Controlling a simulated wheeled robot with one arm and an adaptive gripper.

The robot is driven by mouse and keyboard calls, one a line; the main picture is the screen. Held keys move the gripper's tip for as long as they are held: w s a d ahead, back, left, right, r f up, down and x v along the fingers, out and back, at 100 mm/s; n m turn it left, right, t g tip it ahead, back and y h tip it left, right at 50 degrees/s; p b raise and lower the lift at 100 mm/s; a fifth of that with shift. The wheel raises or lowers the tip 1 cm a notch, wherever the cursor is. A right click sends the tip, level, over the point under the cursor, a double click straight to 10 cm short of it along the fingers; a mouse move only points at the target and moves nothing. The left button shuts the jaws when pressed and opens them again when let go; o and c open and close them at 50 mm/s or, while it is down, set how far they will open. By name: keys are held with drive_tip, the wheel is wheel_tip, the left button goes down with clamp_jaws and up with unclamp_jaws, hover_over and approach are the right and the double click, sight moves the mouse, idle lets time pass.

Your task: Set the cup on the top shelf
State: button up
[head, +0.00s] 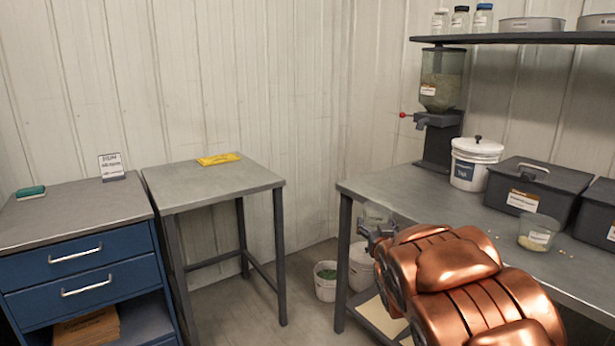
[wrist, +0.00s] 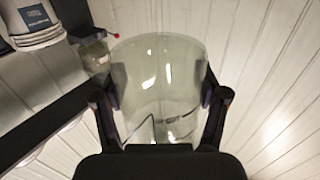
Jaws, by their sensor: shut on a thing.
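A clear, see-through cup (wrist: 160,75) sits between the two fingers of my gripper (wrist: 158,92) in the wrist view, and it looks empty. In the head view the cup (head: 377,212) shows faintly just above my gripper (head: 376,232), left of the bench's front edge and lower than the high shelf. My copper-coloured arm hides part of the bench. The dark top shelf (head: 520,39) runs along the wall above the bench. Another clear cup (head: 538,233), labelled and holding pale seeds, stands on the bench.
The shelf holds several small jars (head: 460,20) and a round tin (head: 531,24); its front edge is mostly clear. A seed dispenser (head: 440,95), a white bucket (head: 472,165) and a dark lidded box (head: 527,187) stand on the bench. A side table (head: 215,182) stands left.

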wheel_tip(320, 180, up, 16)
drive_tip(key=p, duration=1.4)
drive_tip(key=shift+f, duration=0.25)
